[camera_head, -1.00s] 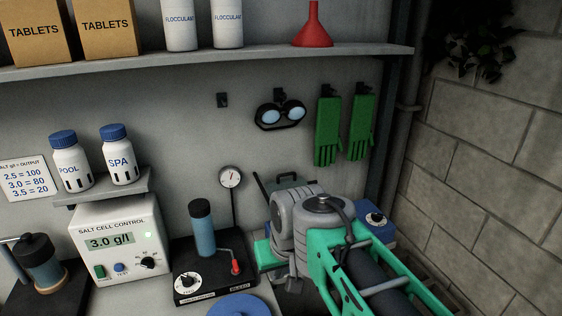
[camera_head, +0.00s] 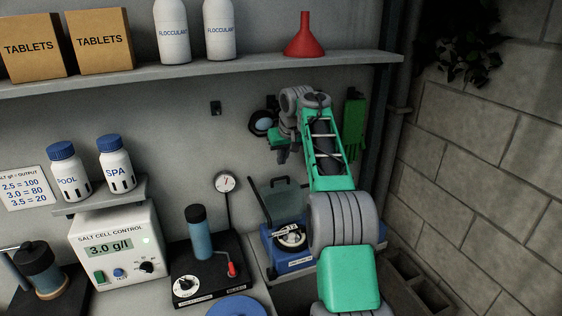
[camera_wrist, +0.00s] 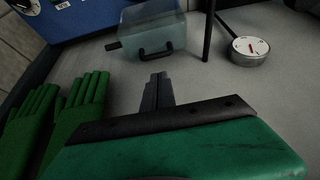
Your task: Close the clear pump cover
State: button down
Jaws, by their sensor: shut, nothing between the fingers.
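The clear pump cover (camera_head: 283,203) stands open, tilted up at the back of the blue pump unit (camera_head: 290,262). It has a dark handle on its upper edge. In the wrist view the cover (camera_wrist: 152,25) is a see-through box shape with a black handle, beside the blue unit (camera_wrist: 75,14). My gripper (camera_head: 282,154) is in front of the wall, above the cover and apart from it. In the wrist view my gripper (camera_wrist: 160,77) is shut and empty, its fingertips pointing toward the handle with a gap between them.
Green gloves (camera_wrist: 80,112) and goggles (camera_head: 262,122) hang on the wall close to my arm. A gauge (camera_head: 224,183) on a thin stem stands left of the cover. The shelf (camera_head: 200,75) with a red funnel (camera_head: 306,38) runs above my arm.

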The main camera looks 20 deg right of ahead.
send_over(278, 184)
notch_tip(278, 184, down, 7)
jog(key=shift+f, duration=0.1)
